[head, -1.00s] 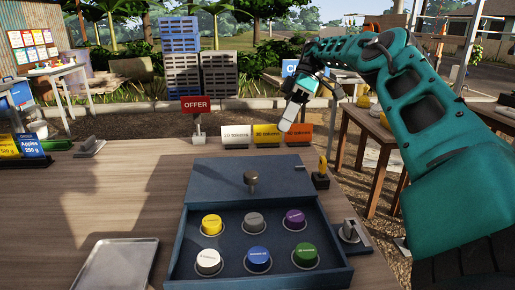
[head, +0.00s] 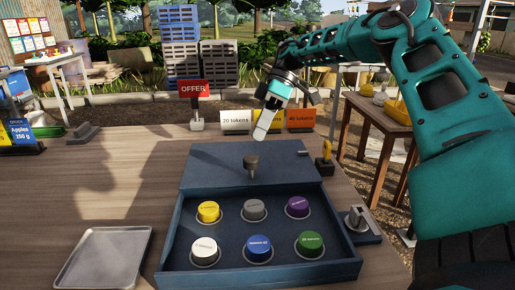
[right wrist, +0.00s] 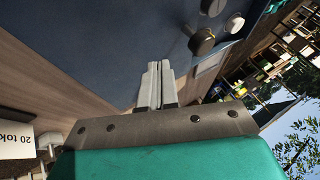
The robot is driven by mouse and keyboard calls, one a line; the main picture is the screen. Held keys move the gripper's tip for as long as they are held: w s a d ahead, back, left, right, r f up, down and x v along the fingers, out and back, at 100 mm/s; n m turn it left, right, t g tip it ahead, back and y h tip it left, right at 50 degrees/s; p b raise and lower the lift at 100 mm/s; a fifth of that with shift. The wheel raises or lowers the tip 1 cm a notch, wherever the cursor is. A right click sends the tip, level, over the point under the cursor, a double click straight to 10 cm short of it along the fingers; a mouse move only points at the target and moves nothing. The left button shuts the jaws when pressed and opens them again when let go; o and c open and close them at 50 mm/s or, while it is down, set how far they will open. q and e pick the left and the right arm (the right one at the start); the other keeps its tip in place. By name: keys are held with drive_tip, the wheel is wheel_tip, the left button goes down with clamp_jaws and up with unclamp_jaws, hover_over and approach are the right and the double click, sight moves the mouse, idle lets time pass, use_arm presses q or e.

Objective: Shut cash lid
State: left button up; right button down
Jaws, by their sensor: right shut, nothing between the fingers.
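The cash box (head: 172,240) is a dark blue tray on the wooden counter, with its front part uncovered. Its flat blue lid (head: 215,165) lies over the back part and bears a dark round knob (head: 251,162). The knob also shows in the right wrist view (right wrist: 202,41), ahead and to the right of the fingertips. My right gripper (head: 261,136) is shut and empty, pointing down near the lid's back edge, behind the knob. Its closed fingers show in the right wrist view (right wrist: 157,72), apart from the knob. My left gripper is out of view.
Several coloured tokens, such as a yellow one (head: 208,210), sit in the open part. A metal tray (head: 103,257) lies at the front left. Token price signs (head: 236,121) and a red offer sign (head: 194,89) stand behind the box. The counter's left middle is clear.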

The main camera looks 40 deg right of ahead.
drive_tip(key=shift+x, duration=0.85)
drive_tip(key=shift+s+a+r, duration=0.15)
drive_tip(key=shift+s+a, duration=0.8)
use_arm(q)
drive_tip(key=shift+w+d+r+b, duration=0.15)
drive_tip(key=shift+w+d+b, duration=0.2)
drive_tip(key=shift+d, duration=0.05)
use_arm(e)
drive_tip(key=shift+s+a, duration=0.4)
drive_tip(key=shift+a, duration=0.05)
